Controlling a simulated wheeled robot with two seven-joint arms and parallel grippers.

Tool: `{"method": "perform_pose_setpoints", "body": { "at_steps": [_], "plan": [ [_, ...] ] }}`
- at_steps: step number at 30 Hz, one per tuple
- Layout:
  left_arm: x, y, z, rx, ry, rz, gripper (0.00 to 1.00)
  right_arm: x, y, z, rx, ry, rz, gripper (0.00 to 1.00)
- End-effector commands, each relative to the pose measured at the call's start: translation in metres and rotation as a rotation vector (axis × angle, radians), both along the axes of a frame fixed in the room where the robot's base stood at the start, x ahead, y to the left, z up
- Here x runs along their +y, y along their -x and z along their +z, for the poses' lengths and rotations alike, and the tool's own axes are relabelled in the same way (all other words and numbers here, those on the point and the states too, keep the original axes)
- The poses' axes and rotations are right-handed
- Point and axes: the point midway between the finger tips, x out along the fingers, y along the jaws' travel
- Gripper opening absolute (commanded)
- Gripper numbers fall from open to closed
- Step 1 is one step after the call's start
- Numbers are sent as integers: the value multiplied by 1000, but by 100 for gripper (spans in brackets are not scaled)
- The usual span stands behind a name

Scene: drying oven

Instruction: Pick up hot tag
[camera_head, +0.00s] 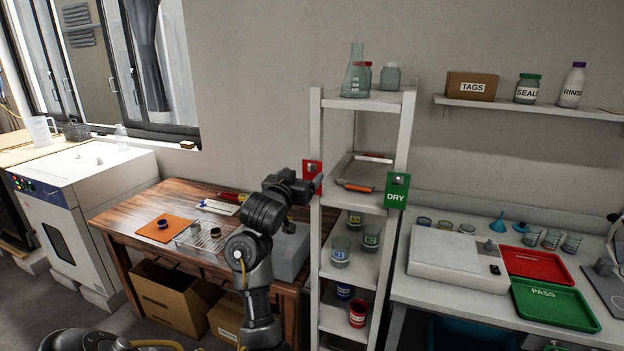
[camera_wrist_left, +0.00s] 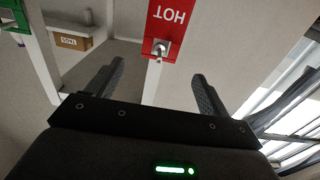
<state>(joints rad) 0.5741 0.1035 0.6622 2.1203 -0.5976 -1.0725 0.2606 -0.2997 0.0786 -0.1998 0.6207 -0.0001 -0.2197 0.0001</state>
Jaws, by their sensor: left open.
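The red hot tag (camera_head: 312,171) hangs on the left front post of the white shelf rack. In the left wrist view, the tag (camera_wrist_left: 171,22) appears upside down with the word HOT, hung on a metal hook (camera_wrist_left: 160,48). My left gripper (camera_head: 317,184) is at the tag's height, close to it, and partly overlaps it in the head view. In the left wrist view, the gripper (camera_wrist_left: 158,76) is open and empty, with the tag and hook beyond and roughly between its fingers. Contact does not show. My right gripper is not in view.
The shelf rack (camera_head: 400,142) holds a tray (camera_head: 362,172) with orange-red handles, beakers and jars. A green DRY tag (camera_head: 397,191) hangs on its right post. A wooden table (camera_head: 125,215) stands left, with an orange mat (camera_head: 160,235). A bench with red and green trays stands right.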

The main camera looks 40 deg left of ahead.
Motion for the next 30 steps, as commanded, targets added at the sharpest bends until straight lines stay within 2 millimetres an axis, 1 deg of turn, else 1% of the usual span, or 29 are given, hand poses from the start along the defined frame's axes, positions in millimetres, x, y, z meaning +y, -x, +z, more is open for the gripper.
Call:
{"method": "perform_pose_setpoints", "body": {
  "at_steps": [5,6,9,12,16,18,20,24,27,30],
  "plan": [
    [7,-26,0,2,4,-4,80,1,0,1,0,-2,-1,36],
    [9,-32,1,2,4,-5,80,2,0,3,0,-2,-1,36],
    [14,-44,1,1,3,-4,80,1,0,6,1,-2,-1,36],
    [16,-50,0,2,2,-3,80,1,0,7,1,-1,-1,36],
    [17,-52,-1,1,0,-2,80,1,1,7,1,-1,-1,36],
    [18,-55,1,1,1,-3,80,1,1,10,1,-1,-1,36],
    [20,-62,2,3,3,-4,80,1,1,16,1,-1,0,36],
    [28,-82,4,3,4,-3,80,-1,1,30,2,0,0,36],
    [32,-93,2,2,2,-3,80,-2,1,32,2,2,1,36],
    [35,-98,1,2,1,-2,80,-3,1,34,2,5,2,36]
  ]
}}
